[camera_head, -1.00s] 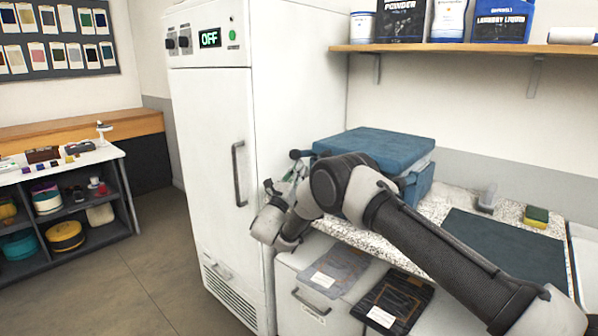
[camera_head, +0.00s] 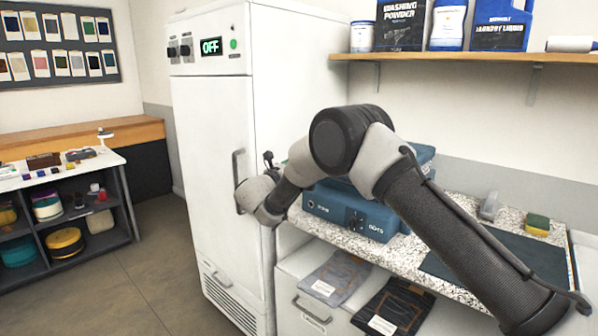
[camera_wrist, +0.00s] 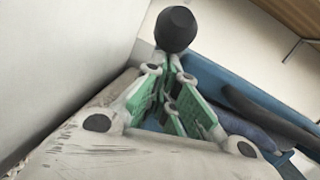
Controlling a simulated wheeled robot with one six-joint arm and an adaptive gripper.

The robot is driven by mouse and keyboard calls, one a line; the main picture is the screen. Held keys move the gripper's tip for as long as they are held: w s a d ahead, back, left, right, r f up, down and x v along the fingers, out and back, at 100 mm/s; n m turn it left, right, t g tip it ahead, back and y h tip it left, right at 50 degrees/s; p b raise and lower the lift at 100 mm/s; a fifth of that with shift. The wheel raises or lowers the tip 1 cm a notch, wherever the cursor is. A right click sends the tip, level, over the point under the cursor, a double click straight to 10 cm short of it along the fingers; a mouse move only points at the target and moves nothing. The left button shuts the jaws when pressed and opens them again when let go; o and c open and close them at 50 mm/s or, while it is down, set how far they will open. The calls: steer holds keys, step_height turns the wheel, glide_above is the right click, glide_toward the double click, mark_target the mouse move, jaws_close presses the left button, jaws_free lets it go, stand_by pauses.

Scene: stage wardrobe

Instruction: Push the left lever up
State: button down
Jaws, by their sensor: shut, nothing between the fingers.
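A lever's round black knob (camera_wrist: 175,28) shows at the top of the wrist view, just beyond the fingertips of my gripper (camera_wrist: 168,70). Its shaft is hidden, and I cannot tell whether knob and fingers touch. My gripper is shut and empty, its green finger pads close together. The lever seems to belong to the blue machine (camera_head: 345,207) on the speckled counter, whose lid (camera_wrist: 215,75) also shows in the wrist view. In the head view my arm covers the lever, the fingertips and most of the machine. No second lever can be made out.
The tall white cabinet (camera_head: 212,140) with an "OFF" display stands close to the left of my wrist. A shelf (camera_head: 470,57) with bottles hangs above. A dark mat (camera_head: 530,255) and a sponge (camera_head: 537,224) lie at the counter's right.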

steer(key=r+g, duration=0.1)
steer(key=r+g+y, duration=0.1)
steer(key=w+r+g, duration=0.1)
steer(key=shift+d+r+y, duration=0.25)
steer(key=shift+d+y, duration=0.05)
steer(key=shift+d, duration=0.1)
steer(key=shift+w+d+r, duration=0.2)
steer(key=shift+w+r, duration=0.1)
steer(key=shift+r, duration=0.15)
